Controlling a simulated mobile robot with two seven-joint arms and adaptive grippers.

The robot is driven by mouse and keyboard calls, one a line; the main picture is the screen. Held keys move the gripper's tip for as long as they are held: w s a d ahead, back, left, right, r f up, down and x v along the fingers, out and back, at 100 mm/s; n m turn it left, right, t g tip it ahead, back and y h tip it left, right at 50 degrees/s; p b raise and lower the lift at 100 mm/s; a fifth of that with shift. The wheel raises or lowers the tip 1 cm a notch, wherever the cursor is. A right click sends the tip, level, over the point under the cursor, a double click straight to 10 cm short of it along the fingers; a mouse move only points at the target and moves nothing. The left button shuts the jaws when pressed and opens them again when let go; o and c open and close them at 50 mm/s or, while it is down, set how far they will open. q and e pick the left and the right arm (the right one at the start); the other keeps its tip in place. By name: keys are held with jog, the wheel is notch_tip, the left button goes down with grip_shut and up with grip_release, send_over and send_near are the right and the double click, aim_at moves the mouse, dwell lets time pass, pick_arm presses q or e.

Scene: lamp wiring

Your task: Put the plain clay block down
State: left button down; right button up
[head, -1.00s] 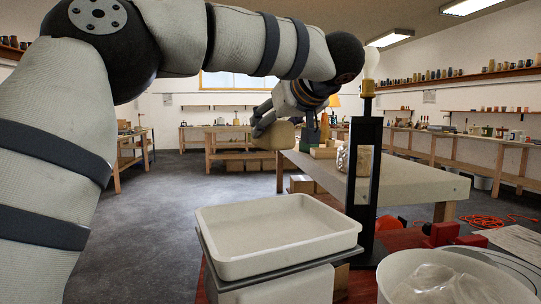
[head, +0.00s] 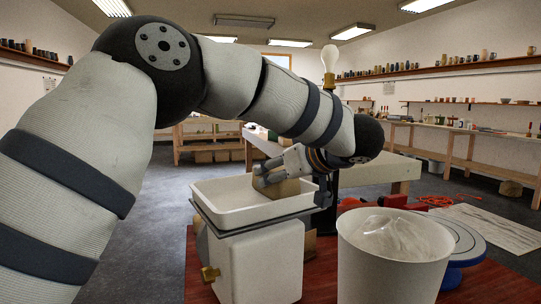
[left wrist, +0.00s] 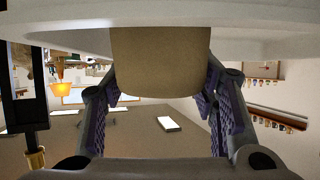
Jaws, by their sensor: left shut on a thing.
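The plain clay block (head: 288,188), tan and smooth, is at the right part of the white tray (head: 222,213). My left gripper (head: 268,177) is shut on it. In the left wrist view the clay block (left wrist: 160,62) sits between the two fingers, with the pale underside or rim of the tray (left wrist: 265,42) across the top. Whether the block touches the tray floor is hidden by the tray's near wall. My right gripper is not in view.
The tray rests on a grey plate above a white box (head: 265,262). A white bucket (head: 385,262) with a clear bag stands at the front right. A dark post with a bulb (head: 330,60) rises behind the tray. A blue round stand (head: 468,242) is at the right.

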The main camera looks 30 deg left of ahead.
pick_arm(q)
jog(key=shift+a+r, duration=0.1)
jog(key=shift+a, duration=0.15)
jog(key=shift+w+d, duration=0.1)
jog(key=shift+d, duration=0.25)
jog(key=c, duration=0.6)
grip_release()
jog(key=shift+a+f, duration=0.1)
jog(key=shift+f, duration=0.1)
jog(key=shift+c, duration=0.2)
jog(key=shift+r, duration=0.15)
jog(key=v, duration=1.2)
